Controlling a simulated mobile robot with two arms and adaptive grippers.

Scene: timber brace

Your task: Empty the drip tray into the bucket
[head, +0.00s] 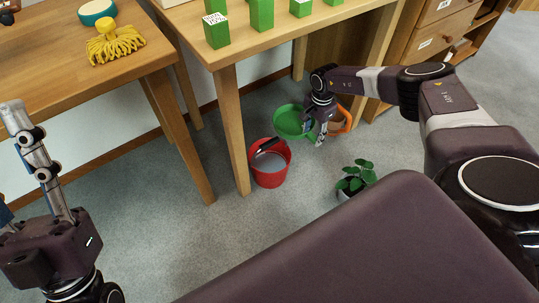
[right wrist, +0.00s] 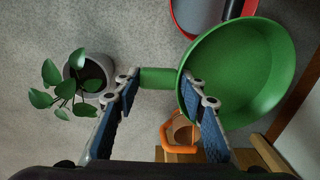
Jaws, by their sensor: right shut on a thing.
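The green drip tray (head: 290,121) is a round pan with a short handle, seen low under the table. In the right wrist view the tray (right wrist: 262,70) faces the camera, and I make out no contents on its green inside. My right gripper (head: 321,132) is shut on the tray's handle (right wrist: 158,78), with a finger on each side. My left gripper (head: 22,165) is open and empty at the left edge, partly cut off.
A potted plant (head: 355,178) stands on the floor right of the bucket. An orange-handled thing (head: 344,119) is behind my right gripper. Green blocks (head: 216,31) stand on the table (head: 245,50) above.

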